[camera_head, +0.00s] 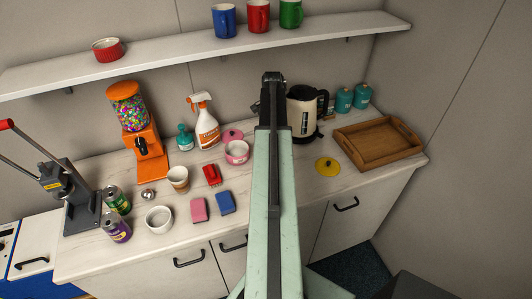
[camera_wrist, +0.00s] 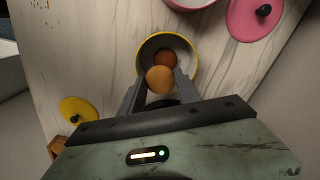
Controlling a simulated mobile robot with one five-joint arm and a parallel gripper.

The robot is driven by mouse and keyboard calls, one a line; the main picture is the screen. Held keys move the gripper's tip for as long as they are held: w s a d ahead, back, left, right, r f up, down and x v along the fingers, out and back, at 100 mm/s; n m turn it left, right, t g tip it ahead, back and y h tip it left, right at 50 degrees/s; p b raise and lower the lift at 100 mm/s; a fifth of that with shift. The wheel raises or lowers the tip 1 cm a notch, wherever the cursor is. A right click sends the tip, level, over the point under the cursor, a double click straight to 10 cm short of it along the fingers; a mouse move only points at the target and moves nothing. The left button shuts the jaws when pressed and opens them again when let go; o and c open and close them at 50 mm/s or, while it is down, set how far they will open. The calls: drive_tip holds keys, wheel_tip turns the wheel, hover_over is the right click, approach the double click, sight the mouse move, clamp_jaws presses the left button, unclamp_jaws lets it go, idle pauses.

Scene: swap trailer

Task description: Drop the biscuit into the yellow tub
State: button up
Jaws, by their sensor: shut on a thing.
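My gripper (camera_wrist: 159,84) is shut on a round, golden-brown biscuit (camera_wrist: 160,79), held between its two fingers in the wrist view. The yellow tub (camera_wrist: 193,50), with a yellow rim and grey inside, lies under the fingertips. The biscuit appears over the near part of the tub's opening; its height above the rim is hard to tell. A second, darker round brown thing (camera_wrist: 166,57) shows inside the tub. In the head view my arm hides the tub and the biscuit.
A yellow lid (camera_head: 327,165) lies right of my arm, near a wooden tray (camera_head: 376,143). A pink tub (camera_head: 237,153) and pink lid (camera_head: 232,135) are left of it. A kettle (camera_head: 304,112) stands behind. A shelf (camera_head: 190,50) with mugs runs above the counter.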

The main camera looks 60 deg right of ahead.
drive_tip(key=shift+f, duration=0.65)
drive_tip(key=shift+r, duration=0.1)
drive_tip(key=o, duration=1.4)
drive_tip(key=shift+c, duration=0.2)
wheel_tip(320, 180, up, 8)
drive_tip(key=p, duration=0.8)
